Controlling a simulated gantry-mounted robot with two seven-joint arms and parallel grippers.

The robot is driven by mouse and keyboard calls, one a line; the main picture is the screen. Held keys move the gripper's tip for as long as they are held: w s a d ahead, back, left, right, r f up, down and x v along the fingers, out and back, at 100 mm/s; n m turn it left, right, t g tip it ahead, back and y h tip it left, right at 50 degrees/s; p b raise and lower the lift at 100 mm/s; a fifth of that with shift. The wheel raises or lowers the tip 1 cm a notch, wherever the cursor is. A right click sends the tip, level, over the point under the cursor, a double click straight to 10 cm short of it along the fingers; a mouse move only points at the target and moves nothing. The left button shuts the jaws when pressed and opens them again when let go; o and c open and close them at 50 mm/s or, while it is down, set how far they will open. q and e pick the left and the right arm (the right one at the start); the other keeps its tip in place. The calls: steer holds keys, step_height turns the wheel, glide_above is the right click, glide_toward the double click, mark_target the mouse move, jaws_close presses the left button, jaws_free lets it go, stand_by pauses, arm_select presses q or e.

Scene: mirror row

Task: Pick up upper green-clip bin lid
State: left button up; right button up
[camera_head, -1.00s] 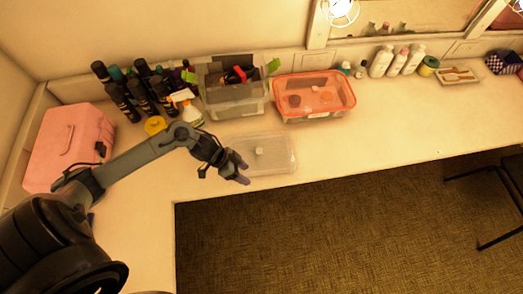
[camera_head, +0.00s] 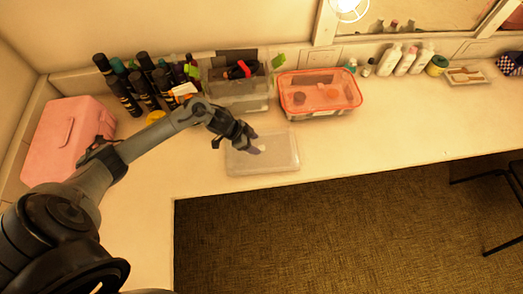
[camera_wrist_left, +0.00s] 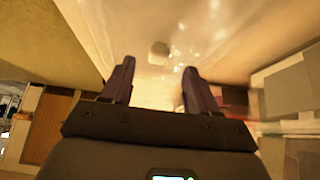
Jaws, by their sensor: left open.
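A clear flat lid (camera_head: 278,160) lies on the counter near its front edge, in front of the green-clip bin (camera_head: 235,103). I cannot tell whether it is one lid or a stack. The clear bin stands without a lid, with green clips (camera_head: 279,61) at its sides and dark and red items inside. My left gripper (camera_head: 256,144) is open and empty over the lid's left half, seemingly a little above it. In the left wrist view its fingers (camera_wrist_left: 158,88) are spread, with a small pale knob (camera_wrist_left: 158,48) of the lid beyond them. My right gripper is not in view.
An orange-rimmed clear container (camera_head: 319,112) stands right of the bin. Several dark bottles (camera_head: 140,85) stand at the back left, beside a pink case (camera_head: 66,140). White bottles (camera_head: 408,62) stand at the back right. The counter is clear right of the lid.

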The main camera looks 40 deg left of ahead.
mark_target(261, 148)
arm_select(q)
steer(key=shift+x, duration=1.95)
steer(key=shift+d, duration=0.1)
steer(key=shift+r, duration=0.1)
jaws_close()
